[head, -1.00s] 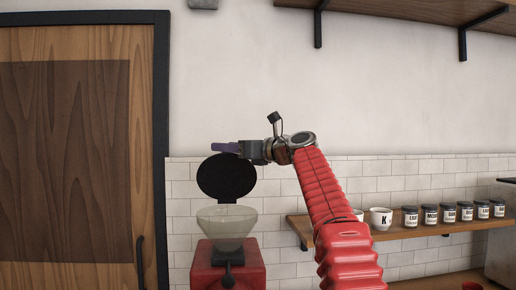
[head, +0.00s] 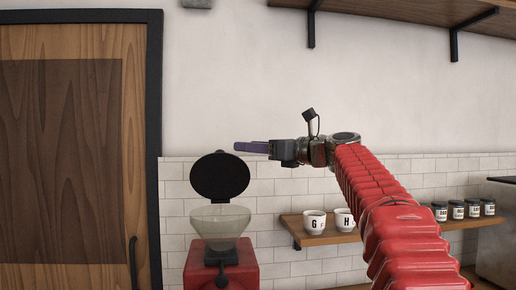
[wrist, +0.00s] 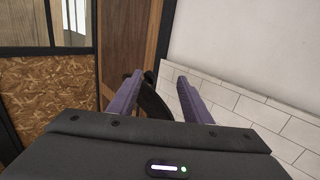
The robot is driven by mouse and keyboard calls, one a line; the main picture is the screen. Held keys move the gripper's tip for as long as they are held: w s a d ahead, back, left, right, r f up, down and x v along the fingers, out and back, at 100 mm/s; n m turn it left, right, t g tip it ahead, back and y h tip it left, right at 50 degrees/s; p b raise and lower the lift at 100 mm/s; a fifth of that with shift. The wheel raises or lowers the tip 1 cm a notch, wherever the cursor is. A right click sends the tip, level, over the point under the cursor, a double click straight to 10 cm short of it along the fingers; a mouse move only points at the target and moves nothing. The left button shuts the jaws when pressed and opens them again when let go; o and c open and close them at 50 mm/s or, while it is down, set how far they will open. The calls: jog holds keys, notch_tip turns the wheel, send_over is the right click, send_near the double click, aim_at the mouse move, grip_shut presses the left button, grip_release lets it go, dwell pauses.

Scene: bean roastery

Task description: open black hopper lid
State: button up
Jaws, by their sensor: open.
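The black hopper lid (head: 220,175) is a round disc that stands upright, swung open, at the back of a pale, translucent hopper (head: 220,222). The hopper sits on a red grinder (head: 222,266), and its mouth is uncovered. My gripper (head: 238,146), with purple fingers, is just above and right of the lid's top edge in the head view. In the wrist view my gripper (wrist: 160,76) shows its two fingers apart, with part of the black lid (wrist: 153,98) visible beyond and between them. Nothing is held. I cannot tell whether a finger touches the lid.
A wooden shelf (head: 318,239) to the right carries white mugs (head: 314,222) and several dark jars (head: 473,209). A wooden door (head: 70,170) with a dark frame is on the left. A higher shelf (head: 405,10) is at top right. The wall above the lid is clear.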

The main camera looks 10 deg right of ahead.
jog(key=shift+v, duration=0.95)
jog(key=shift+c, duration=0.3)
jog(key=shift+s+a+f, duration=0.1)
jog(key=shift+f, duration=0.15)
jog(key=shift+c, duration=1.4)
jog(key=s+a+f+n+h, duration=0.1)
jog(key=s+f+n, duration=0.1)
jog(key=f, duration=0.1)
jog(key=s+a+f+n+g+h, duration=0.1)
jog(key=s+a+f+n, duration=0.1)
jog(key=f, duration=0.1)
jog(key=s+a+f+n+g+h, duration=0.1)
jog(key=s+f+n, duration=0.1)
jog(key=f, duration=0.2)
jog(key=shift+s+a, duration=0.35)
jog(key=shift+s, duration=0.05)
grip_shut()
jog(key=s+d+f+n+g+h, duration=0.2)
jog(key=s+f+n+g+h, duration=0.1)
jog(key=s+f+n, duration=0.8)
jog(key=s+d+f+n+g+h, duration=0.1)
jog(key=s+f+n+g+h, duration=0.2)
jog(key=s+f, duration=1.8)
notch_tip(320, 180, down, 4)
jog(key=n+h, duration=0.3)
jog(key=n, duration=0.4)
jog(key=shift+s+d+f+n, duration=0.2)
jog(key=shift+d+f+n, duration=0.05)
jog(key=shift+d+n, duration=0.15)
